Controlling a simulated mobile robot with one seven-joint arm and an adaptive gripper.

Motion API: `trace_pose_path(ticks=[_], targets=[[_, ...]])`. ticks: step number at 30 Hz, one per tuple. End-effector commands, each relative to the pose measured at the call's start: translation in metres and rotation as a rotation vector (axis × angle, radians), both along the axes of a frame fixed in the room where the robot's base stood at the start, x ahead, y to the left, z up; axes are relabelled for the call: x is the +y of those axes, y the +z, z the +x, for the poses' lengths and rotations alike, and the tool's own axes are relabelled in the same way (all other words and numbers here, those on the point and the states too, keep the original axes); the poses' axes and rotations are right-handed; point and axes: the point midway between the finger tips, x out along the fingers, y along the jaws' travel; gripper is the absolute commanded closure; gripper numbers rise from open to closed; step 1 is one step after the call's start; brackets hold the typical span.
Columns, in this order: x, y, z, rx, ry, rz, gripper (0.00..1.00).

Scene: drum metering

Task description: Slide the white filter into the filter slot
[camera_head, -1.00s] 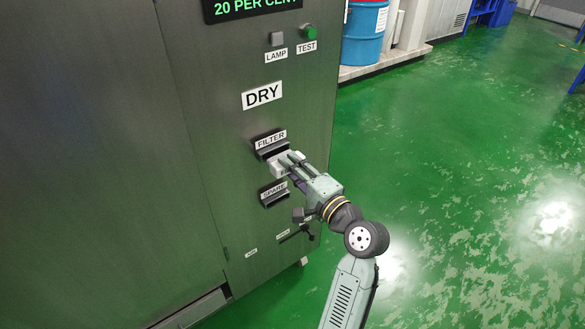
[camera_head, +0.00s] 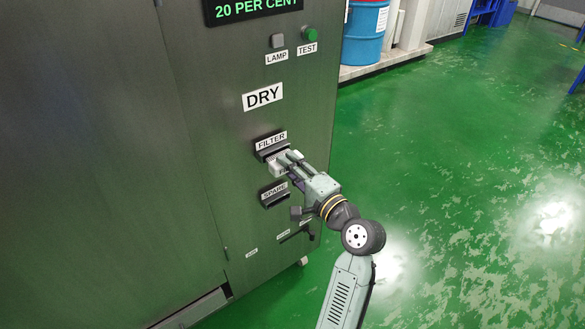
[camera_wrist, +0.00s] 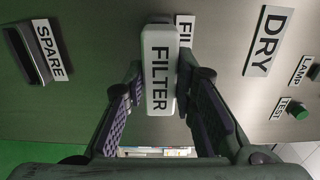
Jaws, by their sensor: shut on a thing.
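The white filter (camera_wrist: 160,68), a block lettered FILTER, is held between the two fingers of my gripper (camera_wrist: 163,100) in the wrist view. In the head view my gripper (camera_head: 287,162) is shut on the filter (camera_head: 274,164) right in front of the slot labelled FILTER (camera_head: 268,150). The filter's far end is at the slot's dark opening. I cannot tell how deep it is in, as the gripper and the filter cover part of the slot. In the wrist view the filter hides the slot and part of its label (camera_wrist: 184,30).
The SPARE slot (camera_head: 273,194) is just below the filter slot on the same metal cabinet. A DRY sign (camera_head: 262,97), a lamp button (camera_head: 277,40) and a green test button (camera_head: 310,34) are above. A dark lever (camera_head: 295,233) is low on the panel. Green floor on the right is clear.

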Motion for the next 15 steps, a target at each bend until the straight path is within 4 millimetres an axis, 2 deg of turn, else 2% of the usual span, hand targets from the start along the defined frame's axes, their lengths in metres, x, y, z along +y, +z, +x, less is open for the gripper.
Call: trace_pose_path(ticks=[15], targets=[[0.0080,0.0007,0.0106,-0.001,0.000,-0.001,1.00]])
